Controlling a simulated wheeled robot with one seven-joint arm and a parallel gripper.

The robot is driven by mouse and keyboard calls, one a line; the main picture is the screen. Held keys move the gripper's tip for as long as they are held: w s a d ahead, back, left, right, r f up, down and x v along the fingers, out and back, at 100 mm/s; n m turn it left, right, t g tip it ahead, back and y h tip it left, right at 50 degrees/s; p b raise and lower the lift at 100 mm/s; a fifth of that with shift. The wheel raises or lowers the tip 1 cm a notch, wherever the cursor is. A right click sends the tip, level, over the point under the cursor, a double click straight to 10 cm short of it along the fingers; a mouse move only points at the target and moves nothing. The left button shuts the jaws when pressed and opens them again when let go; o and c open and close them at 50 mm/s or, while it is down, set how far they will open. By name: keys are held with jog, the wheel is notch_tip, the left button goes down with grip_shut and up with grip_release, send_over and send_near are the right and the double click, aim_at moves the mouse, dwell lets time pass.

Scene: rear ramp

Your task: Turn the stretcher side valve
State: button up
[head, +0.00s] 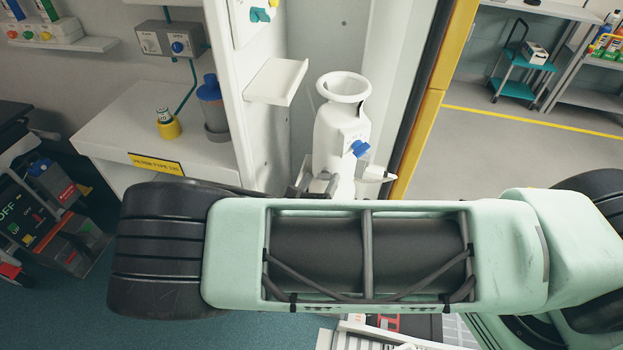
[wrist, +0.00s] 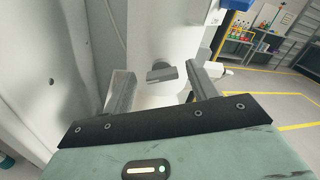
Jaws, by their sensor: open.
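A white cylinder-shaped unit (head: 334,135) stands upright in a recess, with a blue valve knob (head: 359,148) on its right front. That blue knob shows only partly at the top edge of the wrist view (wrist: 237,4). A small grey handle-like part (wrist: 162,72) sticks out of the white body lower down. My gripper (wrist: 162,84) is open, its two fingers on either side of that grey part, with no clear contact. In the head view my arm hides most of the gripper. No label shows which valve is the stretcher side one.
A grey wall box (head: 170,38) with a white and a blue knob hangs at the left. A teal valve (head: 262,14) is at the top. A white shelf (head: 276,82) juts out left of the cylinder. A yellow-edged door frame (head: 430,90) stands on the right, with open floor beyond.

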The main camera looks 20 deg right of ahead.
jog(key=c, duration=1)
jog(key=shift+m, duration=0.9)
jog(key=o, duration=1)
jog(key=shift+s, duration=0.1)
jog(key=b+v, duration=0.4)
jog(key=v, duration=1.3)
jog(key=shift+a, duration=0.2)
